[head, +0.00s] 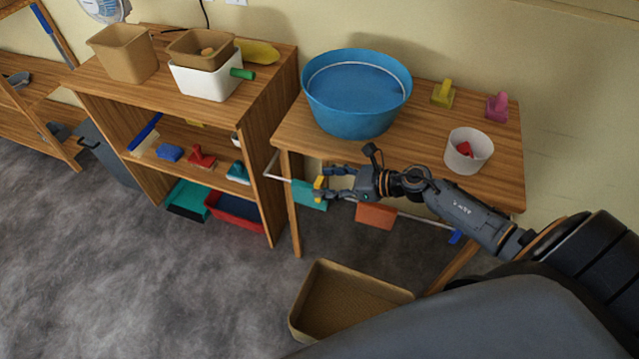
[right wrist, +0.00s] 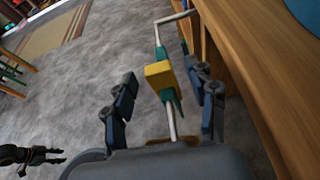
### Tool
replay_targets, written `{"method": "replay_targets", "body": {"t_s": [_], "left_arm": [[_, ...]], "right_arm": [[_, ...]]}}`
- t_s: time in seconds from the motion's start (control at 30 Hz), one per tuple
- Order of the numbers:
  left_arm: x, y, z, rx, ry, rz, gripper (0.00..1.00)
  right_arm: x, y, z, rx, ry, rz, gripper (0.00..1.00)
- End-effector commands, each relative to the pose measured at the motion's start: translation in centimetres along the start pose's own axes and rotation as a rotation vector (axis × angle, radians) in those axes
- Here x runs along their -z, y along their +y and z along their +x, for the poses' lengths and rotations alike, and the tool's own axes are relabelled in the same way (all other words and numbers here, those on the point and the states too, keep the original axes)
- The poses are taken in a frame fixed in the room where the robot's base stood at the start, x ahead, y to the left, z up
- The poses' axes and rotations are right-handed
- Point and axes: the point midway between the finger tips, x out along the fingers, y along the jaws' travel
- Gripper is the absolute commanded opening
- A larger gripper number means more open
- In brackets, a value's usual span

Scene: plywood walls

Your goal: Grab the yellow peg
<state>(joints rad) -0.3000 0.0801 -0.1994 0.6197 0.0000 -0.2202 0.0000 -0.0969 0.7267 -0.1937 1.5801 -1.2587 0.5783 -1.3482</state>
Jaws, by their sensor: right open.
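The yellow peg (head: 319,184) sits on the white rail along the table's front, at the teal cloth (head: 308,196). In the right wrist view the yellow peg (right wrist: 158,75) is a blocky piece on the rail, with teal cloth (right wrist: 170,98) showing just beside it. My right gripper (head: 328,184) is open and reaches the peg from the right. In the right wrist view its fingers (right wrist: 165,92) stand on both sides of the rail and peg, with gaps left. My left gripper (right wrist: 45,156) appears small at that view's lower left, away from the peg; its opening is unclear.
The table (head: 428,115) holds a blue tub (head: 357,125), a white cup (head: 480,158), and yellow and pink brushes. An orange cloth (head: 376,215) hangs on the same rail. A tan bin (head: 300,325) stands on the floor below. A wooden shelf (head: 262,130) is at left.

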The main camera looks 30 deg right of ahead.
Motion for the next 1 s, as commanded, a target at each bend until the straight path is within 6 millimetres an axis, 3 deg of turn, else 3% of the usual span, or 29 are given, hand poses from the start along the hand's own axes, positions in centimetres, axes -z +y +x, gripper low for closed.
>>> {"method": "replay_targets", "body": {"t_s": [0.2, 0.43, 0.63, 1.0], "left_arm": [[0.1, 0.0, -0.6, 0.000, 0.000, 0.000, 0.40], [0.1, 0.0, -0.5, 0.000, 0.000, 0.001, 0.40], [0.1, 0.0, -0.5, -0.001, 0.000, 0.001, 0.40], [0.1, 0.1, -0.6, -0.001, 0.000, 0.001, 0.40]], "right_arm": [[-0.1, 0.0, 2.3, 0.001, -0.001, -0.001, 0.57], [0.0, 0.0, 2.4, 0.001, 0.000, -0.001, 0.57], [0.0, 0.0, 2.4, 0.001, 0.000, -0.001, 0.16], [-0.3, 0.0, 2.2, 0.001, 0.000, -0.002, 0.15]]}}
